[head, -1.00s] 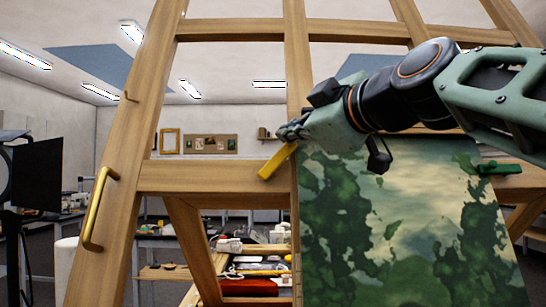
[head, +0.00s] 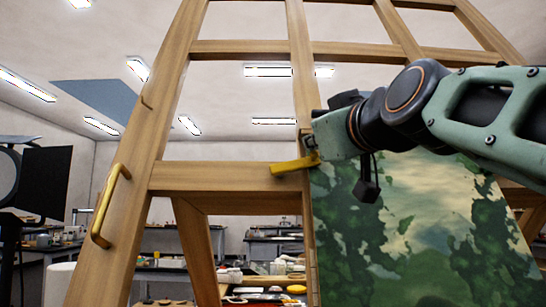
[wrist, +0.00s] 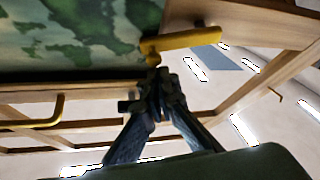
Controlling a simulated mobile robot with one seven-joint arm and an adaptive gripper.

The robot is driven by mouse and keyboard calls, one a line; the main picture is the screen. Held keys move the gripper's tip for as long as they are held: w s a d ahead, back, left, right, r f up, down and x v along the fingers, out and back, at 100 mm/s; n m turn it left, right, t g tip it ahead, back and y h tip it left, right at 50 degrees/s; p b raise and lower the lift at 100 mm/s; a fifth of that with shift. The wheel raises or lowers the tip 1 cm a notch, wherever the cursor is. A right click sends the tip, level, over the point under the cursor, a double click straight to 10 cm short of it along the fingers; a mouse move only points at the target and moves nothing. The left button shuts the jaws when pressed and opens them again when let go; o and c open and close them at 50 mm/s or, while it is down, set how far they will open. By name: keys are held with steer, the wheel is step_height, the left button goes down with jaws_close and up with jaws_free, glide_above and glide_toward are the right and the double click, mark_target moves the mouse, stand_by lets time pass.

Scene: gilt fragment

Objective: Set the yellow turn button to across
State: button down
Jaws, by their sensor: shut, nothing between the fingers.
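The yellow turn button (head: 294,165) sits on the wooden crossbar (head: 215,176) at the painting's upper left corner. It lies nearly level, its left end slightly lower, and its right end reaches the painting's edge. It also shows in the wrist view (wrist: 182,43). The painting (head: 420,235) is green and cloudy and stands against the frame. My gripper (head: 309,143) is shut and empty, just above the button's right part. In the wrist view my fingertips (wrist: 157,80) are close beside the button; I cannot tell whether they touch it.
A brass handle (head: 108,205) stands out from the left wooden post, with a small hook (head: 147,97) above it. My arm covers the painting's upper right. A black lamp panel (head: 43,182) stands at far left. Cluttered benches lie behind the frame.

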steer(key=s+r+p, duration=0.2)
steer(key=s, duration=0.7)
steer(key=shift+d, duration=0.35)
stand_by(0.3)
